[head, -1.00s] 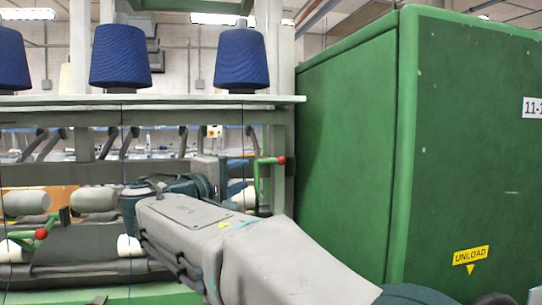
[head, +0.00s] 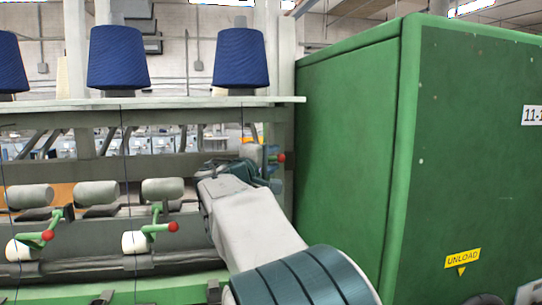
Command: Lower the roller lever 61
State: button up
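Several green roller levers with red knobs are on the machine at left; no number 61 can be read. The right lever (head: 281,158) has its red knob clearly higher than the others, just right of my gripper (head: 263,157). Most of its green arm is hidden behind my wrist. The middle lever (head: 160,228) and the left lever (head: 35,235) sit low, beside white rollers. My gripper is at the height of the raised knob, mostly covered by my own arm. Its fingers cannot be made out, nor whether it touches the lever.
A large green cabinet (head: 345,150) with an "UNLOAD" label stands close on the right. Blue yarn cones (head: 240,58) stand on a shelf (head: 200,101) above the levers. Grey-white rolls (head: 97,192) lie along the machine. Thin vertical threads hang in front.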

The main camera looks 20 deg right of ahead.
grip_shut()
jog(key=shift+f, duration=0.1)
